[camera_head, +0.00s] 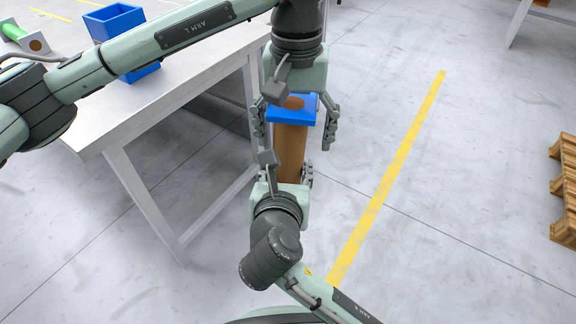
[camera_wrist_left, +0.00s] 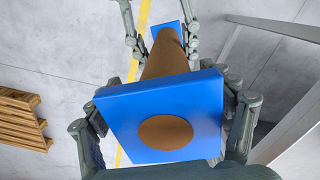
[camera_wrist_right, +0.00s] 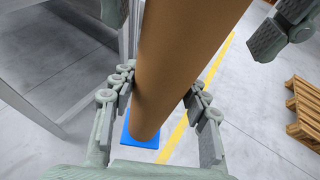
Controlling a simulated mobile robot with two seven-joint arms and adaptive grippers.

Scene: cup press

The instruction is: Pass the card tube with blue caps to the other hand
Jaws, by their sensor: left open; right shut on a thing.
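The brown card tube (camera_head: 290,150) with blue caps is held in the air between my two grippers in the head view. My right gripper (camera_head: 287,168) is shut on the tube's body from below in the picture; the tube also runs between its fingers in the right wrist view (camera_wrist_right: 180,60). My left gripper (camera_head: 294,125) is open around the near blue cap (camera_head: 291,108). In the left wrist view this square cap (camera_wrist_left: 120,115) fills the space between the open fingers, and the far cap (camera_wrist_left: 166,28) is partly hidden behind the tube. I cannot tell whether the left fingers touch the cap.
A light table (camera_head: 190,88) stands to the left, with a blue bin (camera_head: 112,24) and a green cylinder (camera_head: 18,36) at its far end. A wooden pallet (camera_head: 566,180) lies at the right. The floor between, crossed by a yellow line (camera_head: 395,165), is clear.

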